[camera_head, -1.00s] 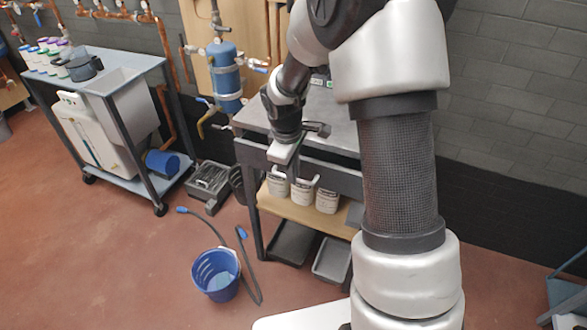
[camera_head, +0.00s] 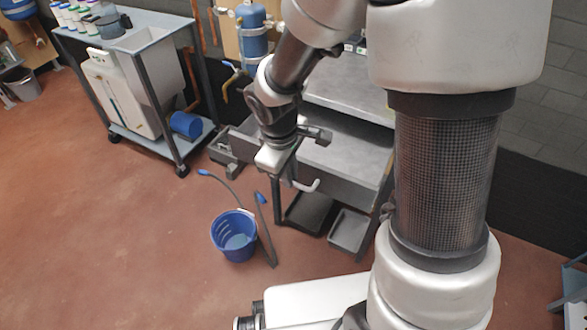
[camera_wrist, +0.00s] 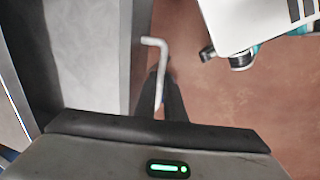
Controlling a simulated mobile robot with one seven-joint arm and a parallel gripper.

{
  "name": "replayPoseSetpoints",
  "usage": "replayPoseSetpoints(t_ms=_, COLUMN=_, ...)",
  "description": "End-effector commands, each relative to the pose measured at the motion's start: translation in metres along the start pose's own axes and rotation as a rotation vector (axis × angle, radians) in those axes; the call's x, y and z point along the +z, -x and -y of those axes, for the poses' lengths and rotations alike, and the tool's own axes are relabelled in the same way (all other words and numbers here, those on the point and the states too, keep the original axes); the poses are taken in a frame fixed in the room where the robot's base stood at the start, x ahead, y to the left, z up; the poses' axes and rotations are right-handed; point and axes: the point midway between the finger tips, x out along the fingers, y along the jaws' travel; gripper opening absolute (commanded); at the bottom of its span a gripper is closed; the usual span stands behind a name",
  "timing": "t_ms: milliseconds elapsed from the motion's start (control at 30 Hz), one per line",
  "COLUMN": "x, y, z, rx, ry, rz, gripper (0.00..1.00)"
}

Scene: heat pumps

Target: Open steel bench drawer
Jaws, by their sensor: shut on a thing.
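The steel bench (camera_head: 345,97) stands right of centre in the head view. Its drawer (camera_head: 340,150) is pulled well out, and the grey interior shows and looks empty. A pale bar handle (camera_head: 307,186) runs along the drawer front. My gripper (camera_head: 288,172) is at the front of the drawer, shut on the handle near its left part. In the wrist view the handle (camera_wrist: 155,43) passes between my dark fingers (camera_wrist: 160,95), with the drawer interior (camera_wrist: 85,50) to the left. The exact finger contact is partly hidden.
A blue bucket (camera_head: 234,236) and a dark hose stand on the red floor in front of the bench. Grey trays (camera_head: 347,231) lie beneath the bench. A sink cart (camera_head: 140,75) stands at the left. Open floor lies at the lower left.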

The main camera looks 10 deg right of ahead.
Motion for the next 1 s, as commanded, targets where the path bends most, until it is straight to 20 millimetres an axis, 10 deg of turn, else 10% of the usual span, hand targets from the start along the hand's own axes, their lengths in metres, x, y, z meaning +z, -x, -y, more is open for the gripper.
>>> replayPoseSetpoints(t_ms=667, x=0.0, y=0.003, z=0.0, rx=0.001, ry=0.0, rz=-0.001, gripper=0.17)
replayPoseSetpoints(t_ms=1000, x=-0.001, y=0.064, z=-0.002, rx=0.004, ry=-0.002, rz=-0.005, gripper=0.17)
